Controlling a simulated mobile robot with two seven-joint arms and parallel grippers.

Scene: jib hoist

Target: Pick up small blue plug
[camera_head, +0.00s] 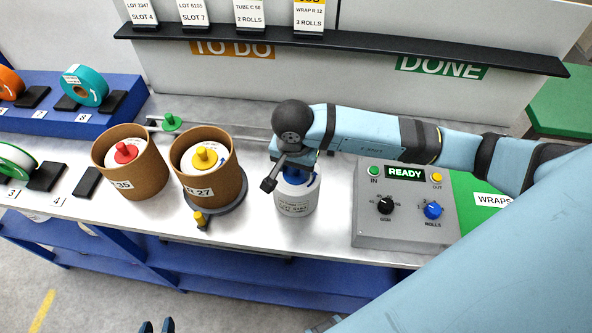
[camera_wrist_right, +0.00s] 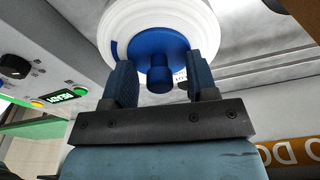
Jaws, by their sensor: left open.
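The small blue plug shows in the right wrist view as a blue disc with a short knob (camera_wrist_right: 158,56), seated in the end of a white roll (camera_wrist_right: 106,22). In the head view the white, labelled roll (camera_head: 296,200) stands on the bench under my right wrist, which hides most of the plug. My right gripper (camera_wrist_right: 160,74) is open, with its fingers on either side of the knob and visible gaps between. My left gripper (camera_head: 157,326) is open and empty at the bottom edge of the head view, low in front of the bench.
Two brown tubs with a red plug (camera_head: 126,152) and a yellow plug (camera_head: 204,157) stand left of the roll. A grey control box (camera_head: 400,232) reading READY is to the right. A green plug (camera_head: 171,122) lies behind. A black shelf (camera_head: 350,40) runs overhead.

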